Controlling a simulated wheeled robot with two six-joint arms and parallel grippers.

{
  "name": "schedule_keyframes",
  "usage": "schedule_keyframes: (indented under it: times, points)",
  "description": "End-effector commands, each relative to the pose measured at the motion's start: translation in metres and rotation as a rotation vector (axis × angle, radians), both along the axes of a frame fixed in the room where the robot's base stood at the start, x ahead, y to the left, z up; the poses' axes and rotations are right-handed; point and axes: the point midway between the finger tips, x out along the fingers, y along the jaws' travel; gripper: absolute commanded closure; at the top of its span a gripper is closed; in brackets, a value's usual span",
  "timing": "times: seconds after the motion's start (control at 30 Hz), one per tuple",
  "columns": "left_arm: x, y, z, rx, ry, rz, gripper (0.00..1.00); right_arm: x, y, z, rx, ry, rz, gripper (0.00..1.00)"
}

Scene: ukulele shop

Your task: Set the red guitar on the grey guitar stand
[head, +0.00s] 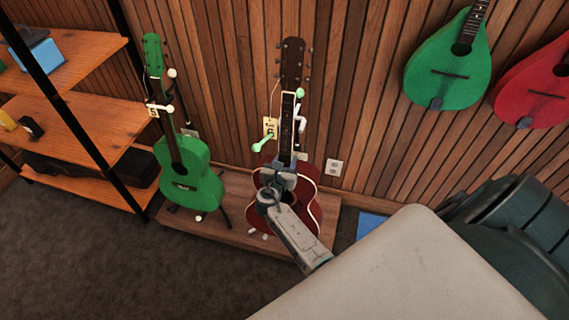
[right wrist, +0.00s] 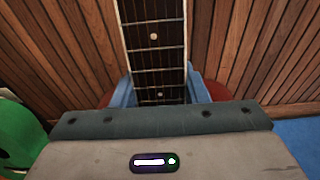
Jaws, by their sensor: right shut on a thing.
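The red guitar (head: 317,218) stands upright on the low wooden platform in the head view, its neck up against the slatted wall. My right gripper (head: 281,174) is shut on its neck near the body. In the right wrist view the guitar's fretboard (right wrist: 155,48) runs up between the fingers (right wrist: 158,92). A stand with pale and green-tipped arms (head: 300,122) shows beside and behind the neck; its lower part is mostly hidden by the guitar. I cannot tell whether the guitar's weight rests on it. My left gripper is not in view.
A green guitar (head: 190,178) stands on another stand to the left on the wooden platform (head: 238,235). Shelves (head: 80,130) stand at far left. A green mandolin (head: 447,70) and a red one (head: 535,85) hang on the wall. Dark bins (head: 510,225) stand at right.

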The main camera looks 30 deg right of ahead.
Motion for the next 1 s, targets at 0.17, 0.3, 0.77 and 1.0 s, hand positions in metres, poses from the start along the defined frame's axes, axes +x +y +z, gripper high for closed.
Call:
schedule_keyframes:
  times: [0.17, 0.3, 0.77, 1.0]
  points:
    - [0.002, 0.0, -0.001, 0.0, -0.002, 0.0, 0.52, 0.007, -0.007, 0.004, -0.004, -0.006, 0.001, 1.0]
    - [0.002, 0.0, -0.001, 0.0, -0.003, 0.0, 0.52, 0.01, -0.011, 0.003, -0.004, -0.006, 0.001, 1.0]
    - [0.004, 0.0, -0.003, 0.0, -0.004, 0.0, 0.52, 0.023, -0.025, 0.001, -0.006, -0.005, 0.002, 1.0]
    - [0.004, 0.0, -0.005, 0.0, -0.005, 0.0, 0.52, 0.029, -0.032, 0.001, -0.006, -0.007, 0.003, 1.0]
